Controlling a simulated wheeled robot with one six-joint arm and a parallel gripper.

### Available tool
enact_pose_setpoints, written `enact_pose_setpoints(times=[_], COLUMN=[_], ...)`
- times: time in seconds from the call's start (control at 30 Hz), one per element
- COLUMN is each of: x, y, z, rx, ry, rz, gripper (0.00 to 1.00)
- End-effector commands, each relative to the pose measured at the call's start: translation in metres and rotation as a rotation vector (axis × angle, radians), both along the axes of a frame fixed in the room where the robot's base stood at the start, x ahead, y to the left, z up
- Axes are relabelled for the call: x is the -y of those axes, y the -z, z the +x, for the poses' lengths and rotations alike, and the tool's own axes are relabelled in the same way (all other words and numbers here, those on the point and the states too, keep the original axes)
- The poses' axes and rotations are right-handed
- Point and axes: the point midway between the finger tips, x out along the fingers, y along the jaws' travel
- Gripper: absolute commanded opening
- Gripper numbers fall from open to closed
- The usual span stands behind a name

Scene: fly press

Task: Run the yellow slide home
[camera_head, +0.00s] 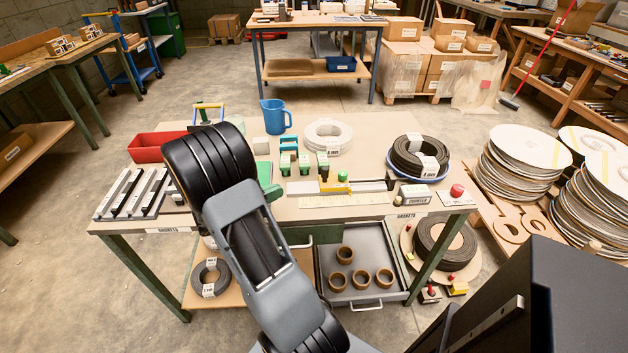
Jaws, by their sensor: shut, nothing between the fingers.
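A small yellow slide (335,187) sits on a low, pale metal rail (368,186) on the workbench, right of the middle. It stands towards the left part of the rail, and bare rail runs off to its right. My gripper does not show.
The bench (275,205) holds a blue jug (275,117), a red bin (155,147), several green-topped tools, a white coil (327,136), a black coil (408,158) and a red knob (457,190). An open drawer (385,245) with several brown rings juts out below.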

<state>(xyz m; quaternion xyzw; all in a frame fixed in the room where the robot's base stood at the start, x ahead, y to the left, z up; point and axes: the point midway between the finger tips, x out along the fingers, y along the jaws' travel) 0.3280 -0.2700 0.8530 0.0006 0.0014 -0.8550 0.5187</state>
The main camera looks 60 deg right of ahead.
Motion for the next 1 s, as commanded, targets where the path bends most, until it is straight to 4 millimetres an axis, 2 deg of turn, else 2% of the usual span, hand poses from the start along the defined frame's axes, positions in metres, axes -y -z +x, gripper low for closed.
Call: enact_pose_setpoints(times=[0.5,0.7,1.0], x=[0.082,0.102,0.111], y=[0.001,0.0,0.001], z=[-0.044,-0.054,-0.059], rx=[0.002,0.003,0.002], ry=[0.005,0.003,0.001], rz=[0.002,0.002,0.002], gripper=[0.0,0.0,0.0])
